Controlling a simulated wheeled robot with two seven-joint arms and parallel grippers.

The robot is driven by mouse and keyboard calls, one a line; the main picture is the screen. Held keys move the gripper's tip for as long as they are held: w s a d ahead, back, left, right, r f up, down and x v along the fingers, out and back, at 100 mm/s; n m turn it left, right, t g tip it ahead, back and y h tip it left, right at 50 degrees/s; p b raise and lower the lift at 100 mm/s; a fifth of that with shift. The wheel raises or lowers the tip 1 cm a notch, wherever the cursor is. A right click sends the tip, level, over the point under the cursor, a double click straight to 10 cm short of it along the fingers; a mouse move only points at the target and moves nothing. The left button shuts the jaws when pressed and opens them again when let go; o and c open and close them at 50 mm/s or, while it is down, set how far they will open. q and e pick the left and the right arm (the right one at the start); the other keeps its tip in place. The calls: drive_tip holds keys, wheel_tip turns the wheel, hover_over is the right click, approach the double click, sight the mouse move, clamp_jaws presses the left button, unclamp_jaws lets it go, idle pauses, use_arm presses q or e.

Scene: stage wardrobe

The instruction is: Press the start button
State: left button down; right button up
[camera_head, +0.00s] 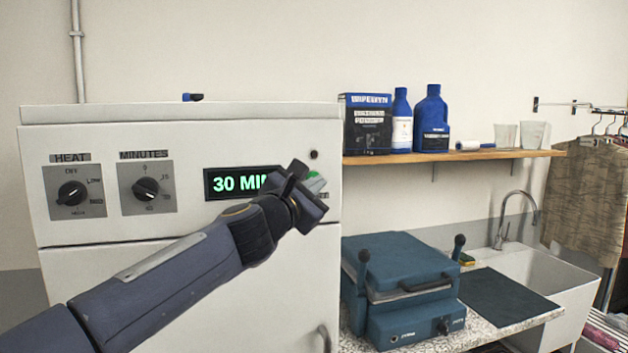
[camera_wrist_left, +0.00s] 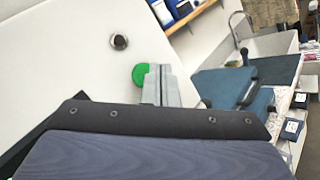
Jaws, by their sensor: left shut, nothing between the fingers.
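The green start button (camera_head: 315,182) is on the front panel of the white machine (camera_head: 260,128), right of the display. It also shows in the left wrist view (camera_wrist_left: 138,74), partly behind the fingers. The display (camera_head: 228,183) reads "30 MI", with the rest hidden by my gripper. My left gripper (camera_head: 310,188) is shut and empty, its fingertips at or just in front of the button; I cannot tell whether they touch. Its fingers show in the left wrist view (camera_wrist_left: 161,82). My right gripper is not in view.
A heat knob (camera_head: 72,193) and a minutes knob (camera_head: 145,188) are on the panel's left. A dark round fitting (camera_head: 314,154) is above the button. A blue press (camera_head: 405,285) stands on the counter at right, below a wooden shelf (camera_head: 455,156) with bottles.

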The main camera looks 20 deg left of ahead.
use_arm(q)
drive_tip(key=shift+w, duration=0.1)
drive_tip(key=shift+w+a, duration=0.25)
drive_tip(key=shift+w+a, duration=0.2)
drive_tip(key=shift+w, duration=0.15)
idle(0.7)
drive_tip(key=shift+s, duration=0.1)
drive_tip(key=shift+s+d, duration=0.45)
drive_tip(key=shift+s, duration=0.15)
idle(0.3)
drive_tip(key=s+d, duration=0.1)
drive_tip(key=s, duration=0.1)
drive_tip(key=s+d, duration=0.1)
drive_tip(key=s, duration=0.1)
drive_tip(key=shift+d+b, duration=0.35)
drive_tip(key=shift+d, duration=0.05)
idle(0.4)
